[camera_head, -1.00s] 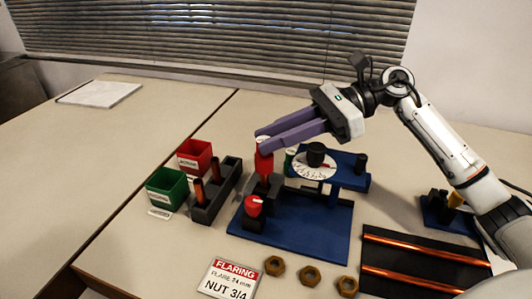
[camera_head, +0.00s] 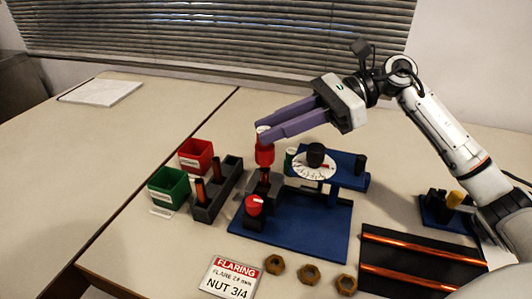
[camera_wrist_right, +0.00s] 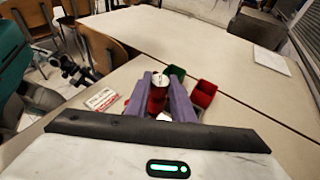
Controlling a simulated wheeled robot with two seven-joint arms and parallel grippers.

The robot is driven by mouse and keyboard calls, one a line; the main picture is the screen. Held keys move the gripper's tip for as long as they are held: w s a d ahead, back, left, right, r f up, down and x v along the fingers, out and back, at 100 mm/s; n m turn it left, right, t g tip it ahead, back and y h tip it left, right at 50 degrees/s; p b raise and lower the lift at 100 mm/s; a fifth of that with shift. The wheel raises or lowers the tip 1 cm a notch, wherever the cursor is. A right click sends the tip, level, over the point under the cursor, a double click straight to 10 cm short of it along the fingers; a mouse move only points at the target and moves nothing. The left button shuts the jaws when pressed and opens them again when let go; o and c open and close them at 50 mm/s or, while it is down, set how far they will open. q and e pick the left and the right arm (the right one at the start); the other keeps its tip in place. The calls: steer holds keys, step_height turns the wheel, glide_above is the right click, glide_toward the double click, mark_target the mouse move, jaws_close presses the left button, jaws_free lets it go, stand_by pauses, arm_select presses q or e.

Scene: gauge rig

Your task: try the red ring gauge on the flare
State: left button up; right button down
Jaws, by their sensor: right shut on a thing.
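The red ring gauge (camera_head: 264,155), with a pale top, is between the purple fingers of my right gripper (camera_head: 262,135), which is shut on it. It is upright above the copper tube (camera_head: 264,176) in the dark block of the blue rig (camera_head: 315,225). A short stretch of copper shows under the gauge; the flare itself is not clear to see. In the right wrist view the red gauge (camera_wrist_right: 157,104) shows between the fingers. My left gripper is not in view.
A red knob (camera_head: 254,205) and a white dial (camera_head: 315,166) are on the rig. Green (camera_head: 168,188) and red (camera_head: 195,157) bins and a tube rack (camera_head: 216,190) stand left. A sign (camera_head: 231,277) and brass nuts (camera_head: 309,274) lie in front; a black tray (camera_head: 415,262) holds copper tubes.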

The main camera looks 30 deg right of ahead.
step_height(320, 180, up, 4)
steer(key=shift+f+p, duration=0.1)
steer(key=shift+p, duration=0.75)
